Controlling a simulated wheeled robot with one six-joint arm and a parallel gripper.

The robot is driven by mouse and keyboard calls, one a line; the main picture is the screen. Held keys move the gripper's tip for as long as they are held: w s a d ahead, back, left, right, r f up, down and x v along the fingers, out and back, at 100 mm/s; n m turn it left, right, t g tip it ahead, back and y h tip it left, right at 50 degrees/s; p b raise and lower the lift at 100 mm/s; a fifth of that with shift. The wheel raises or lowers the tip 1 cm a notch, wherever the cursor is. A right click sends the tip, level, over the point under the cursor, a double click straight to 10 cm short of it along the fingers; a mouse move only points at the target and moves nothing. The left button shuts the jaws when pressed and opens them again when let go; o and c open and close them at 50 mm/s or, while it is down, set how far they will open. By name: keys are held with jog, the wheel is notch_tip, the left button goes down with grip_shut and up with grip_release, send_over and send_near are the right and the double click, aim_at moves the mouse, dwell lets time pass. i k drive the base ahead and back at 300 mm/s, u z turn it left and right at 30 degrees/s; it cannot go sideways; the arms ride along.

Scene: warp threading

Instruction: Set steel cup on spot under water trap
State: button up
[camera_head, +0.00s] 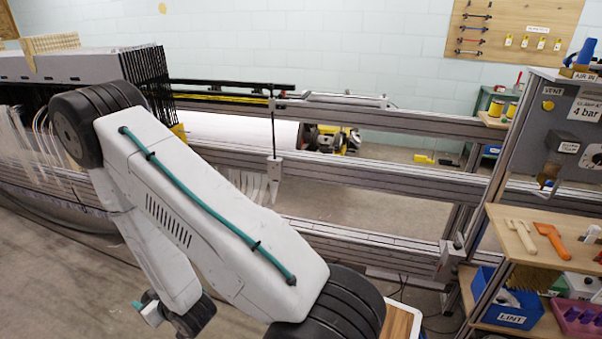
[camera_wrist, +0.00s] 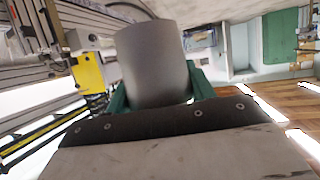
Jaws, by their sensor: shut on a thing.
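A plain grey steel cup (camera_wrist: 152,62) stands out in the middle of the wrist view. My gripper (camera_wrist: 157,86) has a green finger on each side of it and is shut on it. The cup's inside and far rim are hidden. In the head view the cup does not show, and my arm covers much of the left and middle. What looks like the water trap (camera_head: 548,174), a small brass-coloured bowl, hangs at the lower left of the grey air panel (camera_head: 556,118). I cannot make out a marked spot on the wooden shelf below it.
The wooden shelf (camera_head: 510,243) holds a pale wooden tool (camera_head: 521,234) and an orange-handled tool (camera_head: 551,240). A blue LINT bin (camera_head: 512,310) and a purple tray (camera_head: 580,318) sit lower. Long loom rails (camera_head: 390,180) cross the middle, left of the shelf.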

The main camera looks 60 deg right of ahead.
aim_at(528, 216)
jog(key=i, duration=0.45)
jog(key=z, duration=2.2)
